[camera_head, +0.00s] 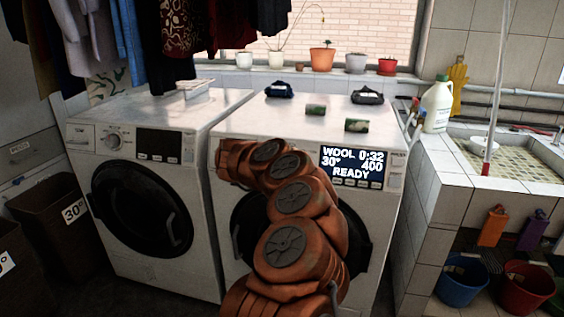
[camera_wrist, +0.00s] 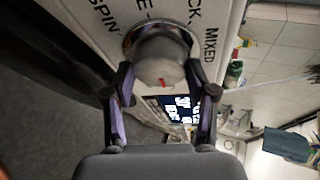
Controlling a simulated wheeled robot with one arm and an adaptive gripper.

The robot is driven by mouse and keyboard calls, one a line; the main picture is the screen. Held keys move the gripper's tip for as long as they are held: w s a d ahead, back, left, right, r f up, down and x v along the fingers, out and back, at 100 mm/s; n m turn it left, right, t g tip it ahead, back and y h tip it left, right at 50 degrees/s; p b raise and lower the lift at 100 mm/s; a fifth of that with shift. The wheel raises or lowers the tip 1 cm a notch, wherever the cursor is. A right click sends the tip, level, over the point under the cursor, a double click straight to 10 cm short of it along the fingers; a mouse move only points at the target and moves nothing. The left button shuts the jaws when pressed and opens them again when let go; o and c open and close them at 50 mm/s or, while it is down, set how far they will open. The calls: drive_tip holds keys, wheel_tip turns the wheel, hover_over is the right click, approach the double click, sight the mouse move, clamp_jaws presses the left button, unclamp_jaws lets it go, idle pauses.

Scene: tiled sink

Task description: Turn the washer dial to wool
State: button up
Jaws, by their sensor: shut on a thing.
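The round metal dial (camera_wrist: 162,58) of the right washer (camera_head: 385,215) is large in the wrist view, with a small red mark on its face. Printed words around it include MIXED and SPIN. My gripper (camera_wrist: 163,78) is shut on the dial, one finger on each side of it. The washer's display (camera_head: 352,167) reads WOOL, 0:32, 30°, 400 and READY in the head view; it also shows, turned, in the wrist view (camera_wrist: 182,105). In the head view my arm hides the dial and my gripper.
A second washer (camera_head: 210,215) stands close on the left. Small dark items and green pieces (camera_head: 357,125) lie on the right washer's top. A white bottle (camera_head: 437,104) and the tiled sink (camera_head: 520,160) are on the right. Clothes (camera_head: 185,25) hang above the left washer.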

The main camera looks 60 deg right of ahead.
drive_tip(key=shift+f, duration=0.1)
drive_tip(key=o, duration=1.2)
drive_tip(key=shift+a, duration=0.15)
drive_tip(key=v, duration=1.1)
drive_tip(key=shift+a+r, duration=0.3)
drive_tip(key=shift+r, duration=0.05)
